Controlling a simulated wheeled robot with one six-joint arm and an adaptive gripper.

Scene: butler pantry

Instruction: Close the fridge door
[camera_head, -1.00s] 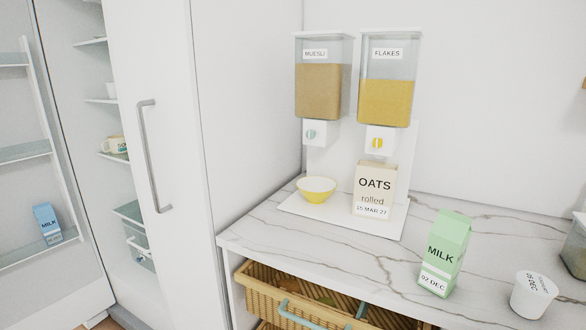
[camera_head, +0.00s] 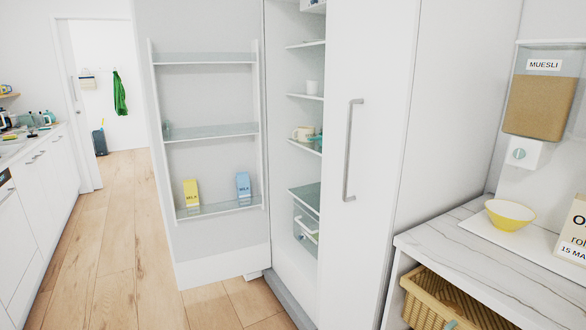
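The fridge door (camera_head: 205,105) stands wide open, its inner face toward me, to the left of the fridge opening. It carries several shelves. A yellow milk carton (camera_head: 191,193) and a blue milk carton (camera_head: 243,186) stand on the lowest one. The fridge interior (camera_head: 305,72) shows as a narrow strip with shelves, a mug (camera_head: 301,132) and a drawer (camera_head: 306,200). A white door panel with a long vertical handle (camera_head: 348,150) is right of the opening and hides part of the interior. My gripper is not in view.
A marble counter (camera_head: 445,240) with a yellow bowl (camera_head: 510,214), a muesli dispenser (camera_head: 540,105) and a wicker basket (camera_head: 440,300) below is at right. Wooden floor (camera_head: 105,235) is clear at left, beside white cabinets (camera_head: 40,190) and a doorway.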

